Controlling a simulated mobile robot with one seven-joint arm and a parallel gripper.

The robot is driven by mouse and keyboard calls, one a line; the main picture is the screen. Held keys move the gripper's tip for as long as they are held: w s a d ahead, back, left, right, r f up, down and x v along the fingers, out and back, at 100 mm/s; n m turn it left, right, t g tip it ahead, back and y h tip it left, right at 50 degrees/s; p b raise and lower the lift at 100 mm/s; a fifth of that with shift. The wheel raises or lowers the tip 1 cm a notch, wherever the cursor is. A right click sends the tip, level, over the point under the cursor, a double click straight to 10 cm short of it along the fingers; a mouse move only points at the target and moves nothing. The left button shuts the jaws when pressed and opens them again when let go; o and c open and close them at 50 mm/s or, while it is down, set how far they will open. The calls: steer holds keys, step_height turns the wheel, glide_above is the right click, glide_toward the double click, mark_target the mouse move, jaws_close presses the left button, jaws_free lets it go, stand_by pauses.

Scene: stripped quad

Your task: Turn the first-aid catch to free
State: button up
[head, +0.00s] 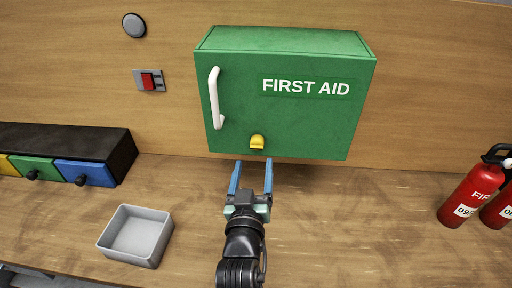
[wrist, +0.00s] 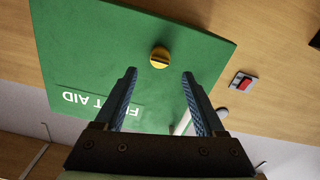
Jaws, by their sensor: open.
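The green first-aid cabinet (head: 285,100) hangs on the wooden wall, its door shut. Its yellow catch (head: 257,142) sits low on the door, below and right of the white handle (head: 214,98). In the wrist view the catch (wrist: 160,57) shows as a round yellow knob with a dark line across it. My gripper (head: 251,162) is open and empty, its two blue fingers pointing up at the cabinet just below the catch. In the wrist view the catch lies ahead of and between the fingertips (wrist: 159,74), apart from both.
A grey open tray (head: 136,236) stands on the wooden bench at left, near a black drawer unit (head: 122,154). Red fire extinguishers (head: 470,194) stand at far right. A red switch (head: 148,81) is on the wall. The bench right of my gripper is clear.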

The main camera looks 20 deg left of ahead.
mark_target(256, 148)
steer(key=shift+x, duration=3)
jaws_close()
